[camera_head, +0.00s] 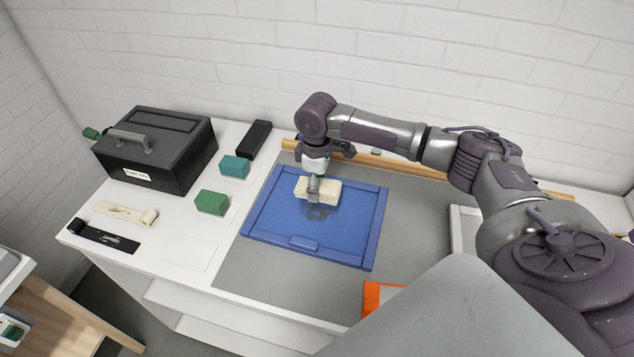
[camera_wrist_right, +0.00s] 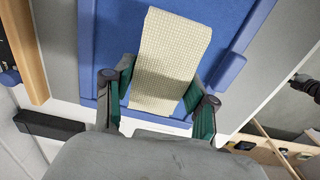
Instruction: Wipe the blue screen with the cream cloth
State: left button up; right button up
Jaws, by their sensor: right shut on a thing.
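The blue screen (camera_head: 345,239) is a flat framed panel lying on the grey mat, with a dark smudge (camera_head: 315,212) near its middle. The cream cloth (camera_head: 330,190) is a folded block over the upper middle of the screen, just above the smudge in the picture. My right gripper (camera_head: 314,196) points down and is shut on the cloth. In the right wrist view the cloth (camera_wrist_right: 168,70) sits between the two green-padded fingers, with the blue screen (camera_wrist_right: 235,25) behind it. I cannot tell whether the cloth touches the screen. My left gripper is not in view.
A black box with a handle (camera_head: 178,157) stands at the left back. Teal (camera_head: 235,167) and green (camera_head: 211,203) blocks and a black bar (camera_head: 254,139) lie left of the screen. A wooden strip (camera_head: 470,179) runs along the back. An orange item (camera_head: 378,297) lies in front.

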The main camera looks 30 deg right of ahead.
jog(key=shift+s+r+p, duration=0.1)
jog(key=shift+r+p, duration=0.05)
jog(key=shift+p, duration=0.6)
jog(key=shift+f+b, duration=1.05)
jog(key=shift+f, duration=1.7)
jog(key=shift+r+p, duration=0.1)
jog(key=shift+p, duration=0.2)
jog(key=shift+p, duration=0.35)
